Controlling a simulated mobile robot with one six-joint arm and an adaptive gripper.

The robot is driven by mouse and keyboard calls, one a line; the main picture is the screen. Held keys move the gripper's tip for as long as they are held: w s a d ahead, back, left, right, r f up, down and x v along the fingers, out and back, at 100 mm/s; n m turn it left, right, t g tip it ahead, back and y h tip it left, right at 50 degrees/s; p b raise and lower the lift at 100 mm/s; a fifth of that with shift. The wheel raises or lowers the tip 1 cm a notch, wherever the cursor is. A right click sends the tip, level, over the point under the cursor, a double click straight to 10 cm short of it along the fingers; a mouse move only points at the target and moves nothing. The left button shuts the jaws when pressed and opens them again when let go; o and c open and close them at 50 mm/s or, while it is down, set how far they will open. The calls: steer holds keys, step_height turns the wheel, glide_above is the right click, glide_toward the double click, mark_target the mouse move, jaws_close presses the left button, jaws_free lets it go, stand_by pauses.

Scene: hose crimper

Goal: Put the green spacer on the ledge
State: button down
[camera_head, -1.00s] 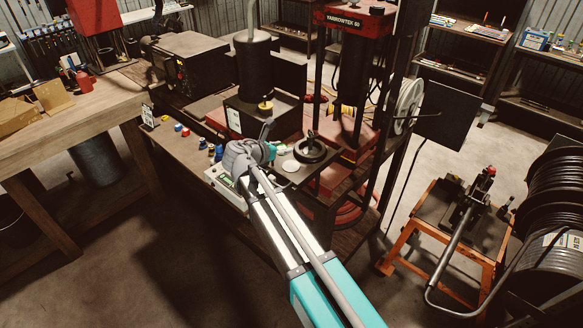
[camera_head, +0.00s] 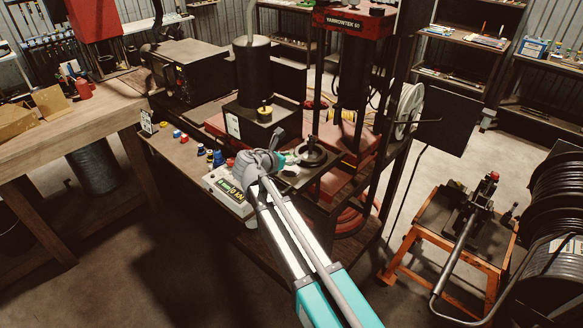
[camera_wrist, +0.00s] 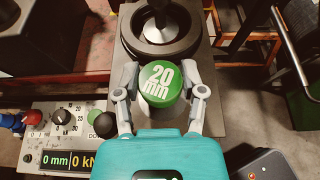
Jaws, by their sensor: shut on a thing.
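The green spacer (camera_wrist: 161,84), marked "20 mm" on its round top, is between the two fingers of my gripper (camera_wrist: 160,92) in the wrist view. The fingers are shut on its sides. Its lower body looks grey. It is over the front part of a dark plate (camera_wrist: 204,102), just in front of a black ring; I cannot tell whether its base touches the plate. I cannot single out which surface is the ledge.
The black ring (camera_head: 312,153) sits on the press plate behind my gripper. A control box (camera_head: 229,189) with knob and display stands to the left. Several small coloured pieces (camera_head: 201,150) stand along the bench's front edge. Press uprights rise close on the right.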

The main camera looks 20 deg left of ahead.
mark_target(291, 170)
steer(key=shift+f+b, duration=1.4)
steer(key=shift+f, duration=0.3)
steer(key=shift+f, duration=0.1)
steer(key=shift+c, duration=2.3)
jaws_free()
steer(key=shift+r, duration=0.25)
